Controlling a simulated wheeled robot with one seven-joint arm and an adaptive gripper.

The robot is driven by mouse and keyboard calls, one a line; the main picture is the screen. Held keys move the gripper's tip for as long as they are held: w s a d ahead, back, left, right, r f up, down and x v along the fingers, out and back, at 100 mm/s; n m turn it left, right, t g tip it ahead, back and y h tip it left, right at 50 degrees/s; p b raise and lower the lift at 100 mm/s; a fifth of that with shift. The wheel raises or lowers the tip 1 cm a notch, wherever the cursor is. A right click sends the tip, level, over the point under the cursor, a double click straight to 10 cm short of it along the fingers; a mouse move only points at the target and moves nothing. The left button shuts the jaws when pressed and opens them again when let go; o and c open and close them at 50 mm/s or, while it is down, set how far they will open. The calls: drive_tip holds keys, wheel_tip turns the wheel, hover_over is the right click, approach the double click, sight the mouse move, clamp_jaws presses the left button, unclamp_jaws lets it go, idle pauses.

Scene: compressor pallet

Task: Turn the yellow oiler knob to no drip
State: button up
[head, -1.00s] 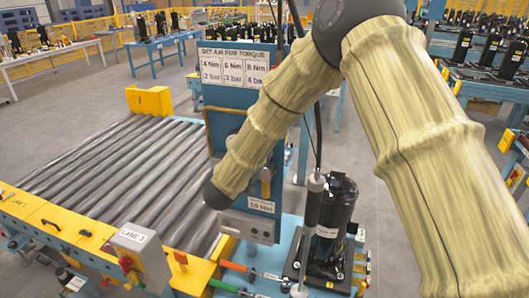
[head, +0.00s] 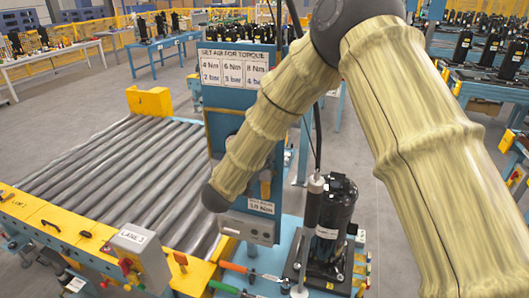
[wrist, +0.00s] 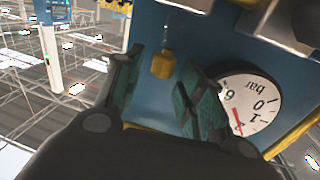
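The yellow oiler knob (wrist: 163,65) shows in the wrist view as a small yellow block against a blue panel (wrist: 190,55). My gripper (wrist: 158,92) is open, with one dark green pad on each side of the knob's line. The knob appears between and beyond the fingertips, and I see no contact. A round white pressure gauge (wrist: 250,105) marked in bar, with a red needle, sits right of the right finger. In the head view my arm covers part of the blue panel (head: 222,97), and my gripper is hidden there.
A torque sign (head: 234,66) tops the panel. A grey roller conveyor (head: 110,175) lies to the left. A black compressor (head: 335,215) stands to the right, beside a hanging dark tool (head: 312,210). Screwdriver-like tools with red (head: 233,267) and green handles lie below the panel.

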drive_tip(key=v, duration=0.7)
drive_tip(key=shift+s, duration=0.1)
